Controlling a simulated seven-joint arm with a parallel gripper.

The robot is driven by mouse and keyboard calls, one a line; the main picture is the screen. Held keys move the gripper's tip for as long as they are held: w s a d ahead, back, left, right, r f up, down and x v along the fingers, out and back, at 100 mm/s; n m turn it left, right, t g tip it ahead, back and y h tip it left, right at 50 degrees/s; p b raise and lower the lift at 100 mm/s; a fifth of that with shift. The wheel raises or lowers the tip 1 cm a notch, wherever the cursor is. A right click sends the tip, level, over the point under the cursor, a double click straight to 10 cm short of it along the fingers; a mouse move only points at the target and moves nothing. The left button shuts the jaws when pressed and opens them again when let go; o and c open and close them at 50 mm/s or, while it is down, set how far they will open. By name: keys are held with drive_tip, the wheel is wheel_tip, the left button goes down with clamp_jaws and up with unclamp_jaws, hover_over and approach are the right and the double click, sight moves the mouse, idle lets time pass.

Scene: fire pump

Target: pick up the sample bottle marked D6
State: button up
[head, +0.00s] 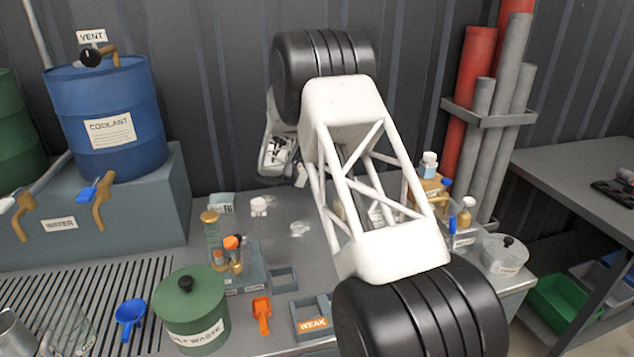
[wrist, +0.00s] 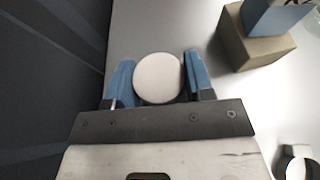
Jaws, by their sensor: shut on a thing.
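In the wrist view, my gripper (wrist: 158,66) has its two blue fingers shut on a white-capped bottle (wrist: 159,78), one finger on each side. Only its round white top shows, so I cannot read a D6 mark. In the head view, my gripper (head: 286,172) is at the back of the bench near the wall, partly hidden by my arm. A small white piece shows beside it, but I cannot make out the bottle clearly there.
A white-lidded jar (head: 258,205) stands left of my gripper. A rack of orange-capped bottles (head: 232,262), a green waste tin (head: 190,312) and an orange scoop (head: 262,314) are nearer. In the wrist view, a tan block (wrist: 250,45) stands at upper right.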

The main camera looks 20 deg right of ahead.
drive_tip(key=shift+r, duration=0.45)
wheel_tip(320, 180, up, 2)
drive_tip(key=shift+r, duration=0.1)
drive_tip(key=s+a+r, duration=0.1)
drive_tip(key=s, duration=1.5)
drive_tip(key=shift+a+r, duration=0.15)
drive_tip(key=shift+a, duration=0.1)
